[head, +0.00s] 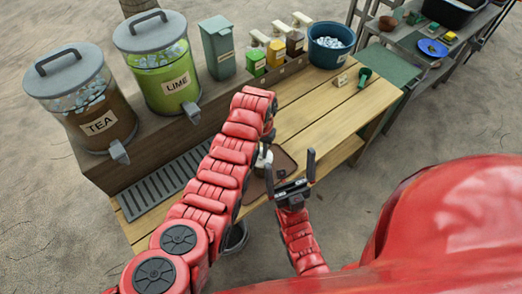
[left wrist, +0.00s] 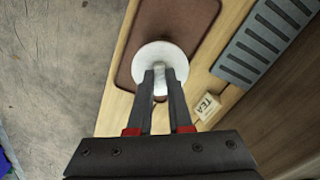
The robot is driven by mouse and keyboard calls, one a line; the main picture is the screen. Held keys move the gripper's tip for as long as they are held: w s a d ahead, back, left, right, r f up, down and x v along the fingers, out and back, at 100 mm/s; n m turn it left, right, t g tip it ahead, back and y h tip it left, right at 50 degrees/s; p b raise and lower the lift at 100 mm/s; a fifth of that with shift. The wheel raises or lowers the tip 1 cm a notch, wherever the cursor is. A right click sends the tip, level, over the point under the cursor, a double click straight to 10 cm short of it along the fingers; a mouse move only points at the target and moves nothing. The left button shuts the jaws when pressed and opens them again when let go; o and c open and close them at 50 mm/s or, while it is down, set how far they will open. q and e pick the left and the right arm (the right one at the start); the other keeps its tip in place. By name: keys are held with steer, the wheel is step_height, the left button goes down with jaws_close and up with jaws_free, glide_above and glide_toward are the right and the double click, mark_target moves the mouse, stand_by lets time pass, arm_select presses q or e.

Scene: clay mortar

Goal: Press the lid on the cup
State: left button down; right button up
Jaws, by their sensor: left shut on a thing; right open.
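The white round lid (left wrist: 147,56) shows in the left wrist view over the brown mat (left wrist: 207,14). My left gripper (left wrist: 160,74) is shut on a pale raised part at its middle. In the head view my left gripper (head: 267,143) points down at the mat (head: 287,162), and a small white piece (head: 262,160) shows below it, partly covered by my arm. I cannot tell the cup apart from the lid; the lid hides what is beneath. My right gripper (head: 290,180) is open and empty, just in front of the mat.
The TEA dispenser (head: 85,100), LIME dispenser (head: 160,65), several bottles and a blue tub (head: 330,45) stand along the back. A drain grate (head: 165,185) lies left of the mat. A small TEA tag (left wrist: 207,107) stands near it. The counter's right part is mostly clear.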

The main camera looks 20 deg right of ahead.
stand_by(0.3)
arm_select(q)
steer(key=shift+c, duration=1.4)
jaws_free()
steer(key=shift+r, duration=0.1)
steer(key=shift+w+r+p, duration=0.1)
steer(key=shift+r+p, duration=0.55)
steer(key=shift+r, duration=0.6)
steer(key=shift+r+p, duration=0.55)
steer(key=shift+r, duration=1.65)
jaws_close()
